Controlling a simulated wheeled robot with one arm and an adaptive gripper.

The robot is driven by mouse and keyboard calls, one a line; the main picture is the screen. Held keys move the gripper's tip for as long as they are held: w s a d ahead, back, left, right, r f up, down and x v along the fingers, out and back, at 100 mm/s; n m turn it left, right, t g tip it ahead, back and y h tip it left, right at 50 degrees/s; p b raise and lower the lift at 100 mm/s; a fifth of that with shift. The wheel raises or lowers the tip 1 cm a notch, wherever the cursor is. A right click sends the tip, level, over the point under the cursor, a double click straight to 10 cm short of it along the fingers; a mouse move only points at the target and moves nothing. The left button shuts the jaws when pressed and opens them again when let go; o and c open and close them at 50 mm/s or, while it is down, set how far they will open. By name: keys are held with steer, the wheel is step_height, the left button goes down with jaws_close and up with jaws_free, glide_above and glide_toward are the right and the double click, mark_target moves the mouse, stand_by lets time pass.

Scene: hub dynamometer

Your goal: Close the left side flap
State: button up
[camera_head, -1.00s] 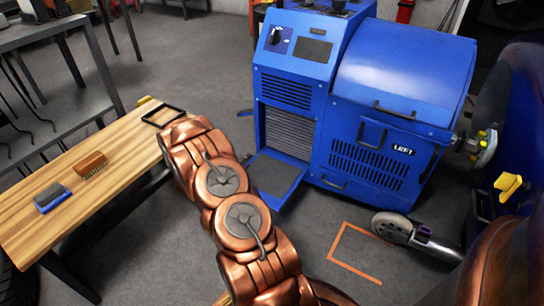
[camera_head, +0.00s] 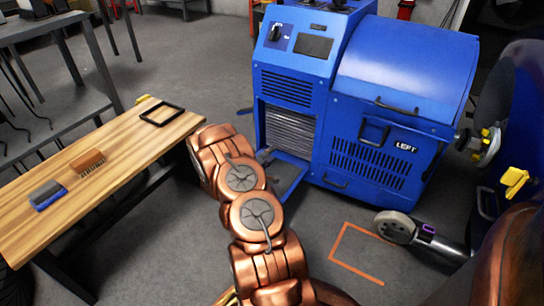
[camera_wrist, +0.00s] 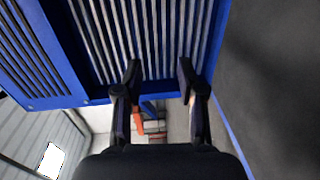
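The blue machine (camera_head: 345,140) has a "LEFT" label (camera_head: 405,146) on its right-hand housing. A blue-edged flap (camera_head: 296,182) hangs open at the foot of its left column, lying out low over the floor. My copper arm hides part of the flap. My gripper (camera_wrist: 160,78) is open and empty in the wrist view, its two dark fingers apart in front of the fins (camera_wrist: 150,35). In the head view its end is mostly hidden behind my arm near the flap; contact cannot be told.
A wooden bench (camera_head: 120,150) at left holds a brown brush (camera_head: 87,162), a blue-grey brush (camera_head: 47,194) and a black frame (camera_head: 161,113). An orange floor marking (camera_head: 345,262) and a wheel (camera_head: 393,227) lie at right.

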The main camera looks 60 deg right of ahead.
steer(key=shift+d, duration=0.8)
steer(key=shift+c, duration=0.2)
jaws_close()
steer(key=c, duration=0.7)
jaws_free()
steer(key=shift+o, duration=0.2)
jaws_free()
steer(key=a+r, duration=0.1)
steer(key=a, duration=1.1)
steer(key=shift+s, duration=0.25)
